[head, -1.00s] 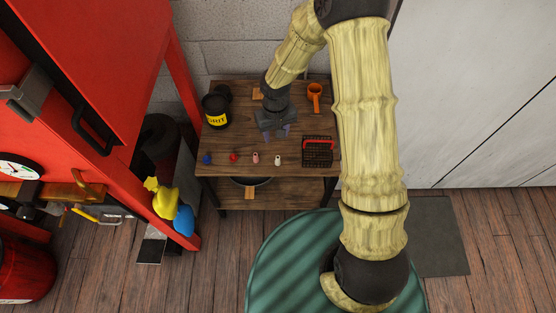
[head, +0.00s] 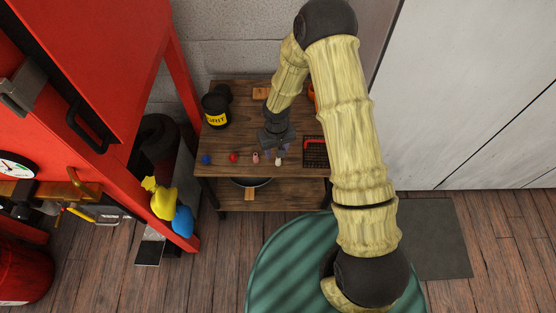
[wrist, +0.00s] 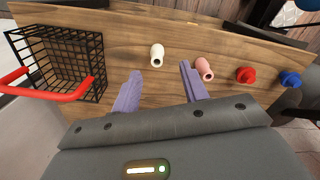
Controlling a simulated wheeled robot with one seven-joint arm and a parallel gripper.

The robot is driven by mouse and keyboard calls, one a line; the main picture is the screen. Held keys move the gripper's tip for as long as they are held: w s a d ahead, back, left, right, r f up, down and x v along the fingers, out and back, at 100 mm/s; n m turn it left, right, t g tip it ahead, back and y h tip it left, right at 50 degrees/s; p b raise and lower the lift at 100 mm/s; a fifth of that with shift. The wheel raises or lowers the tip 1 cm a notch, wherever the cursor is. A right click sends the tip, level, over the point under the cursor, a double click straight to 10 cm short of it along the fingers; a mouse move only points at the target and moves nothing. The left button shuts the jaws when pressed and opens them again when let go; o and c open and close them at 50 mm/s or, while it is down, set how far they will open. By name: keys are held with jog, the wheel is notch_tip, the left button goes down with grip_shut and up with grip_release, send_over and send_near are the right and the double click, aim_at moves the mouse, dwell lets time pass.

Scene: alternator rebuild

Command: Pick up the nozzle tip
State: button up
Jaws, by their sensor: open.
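Several small pieces stand in a row near the front of the wooden table: a white nozzle-like piece (head: 278,161), a pink one (head: 255,158), a red one (head: 233,157) and a blue one (head: 206,159). I cannot tell for sure which is the nozzle tip. My gripper (wrist: 160,72) is open and empty, its two purple fingers spread. In the wrist view, the white piece (wrist: 157,55) lies just beyond the gap between the fingertips. The pink piece (wrist: 204,69) is just right of the right finger. The red (wrist: 245,75) and blue (wrist: 290,78) pieces are farther right.
A black wire basket with a red handle (wrist: 50,88) is beside the row. A black grit can (head: 216,112) stands at the table's back left. An orange object (head: 311,94) is partly hidden by my arm. A red cabinet (head: 100,60) is at left.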

aim_at(278, 160)
jog(key=f, duration=0.4)
jog(key=shift+s+d+b, duration=0.25)
jog(key=shift+s+b, duration=0.05)
jog(key=shift+b, duration=0.1)
jog(key=shift+f, duration=0.45)
jog(key=shift+w, duration=0.1)
grip_shut()
